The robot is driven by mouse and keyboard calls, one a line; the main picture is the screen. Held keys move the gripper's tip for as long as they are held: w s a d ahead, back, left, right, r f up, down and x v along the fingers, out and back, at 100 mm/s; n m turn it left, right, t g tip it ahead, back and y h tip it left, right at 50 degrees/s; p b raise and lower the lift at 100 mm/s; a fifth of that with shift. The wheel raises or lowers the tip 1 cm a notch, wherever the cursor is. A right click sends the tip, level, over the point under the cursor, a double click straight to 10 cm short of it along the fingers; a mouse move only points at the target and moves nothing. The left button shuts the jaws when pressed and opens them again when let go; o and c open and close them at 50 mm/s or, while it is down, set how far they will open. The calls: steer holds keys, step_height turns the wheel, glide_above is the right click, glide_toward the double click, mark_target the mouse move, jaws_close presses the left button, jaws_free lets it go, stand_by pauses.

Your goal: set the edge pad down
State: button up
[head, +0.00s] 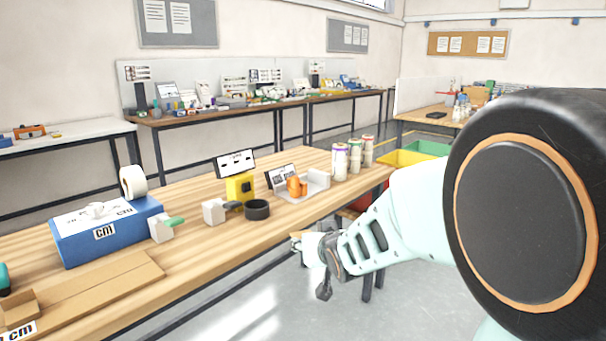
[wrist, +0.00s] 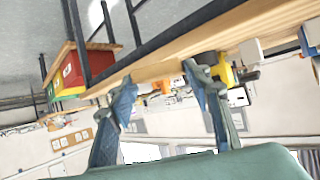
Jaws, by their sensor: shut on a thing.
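My gripper (head: 307,243) is at the end of my arm, beyond the front edge of the wooden table and at about tabletop height or a little below. In the wrist view my gripper (wrist: 159,73) has its two blue-grey fingers standing well apart around the thing it holds. I take this thing to be the edge pad, but its outline cannot be made out clearly between the fingers. In the head view a small tan patch shows at the fingertips; I cannot tell whether it is the pad. The wooden table (head: 120,215) is to the left of my gripper.
On the table are a blue box (head: 105,230), a white roll (head: 133,182), a black ring (head: 257,210), a yellow device (head: 240,188), a grey stand with an orange part (head: 297,187), and several cans (head: 354,155). Cardboard strips (head: 95,290) lie at the front left. Yellow and green bins stand beyond.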

steer(key=d+f+m+h, duration=0.2)
steer(key=d+f+h, duration=0.1)
steer(key=d, duration=0.9)
step_height(320, 180, up, 30)
steer(key=p, duration=2.9)
steer(key=s+f, duration=0.7)
steer(key=f, duration=0.6)
steer(key=shift+a+f+t, duration=0.2)
steer(key=shift+a+t, duration=0.05)
steer(key=shift+t, duration=0.05)
steer(key=shift+s+f, duration=0.1)
steer(key=shift+f, duration=0.05)
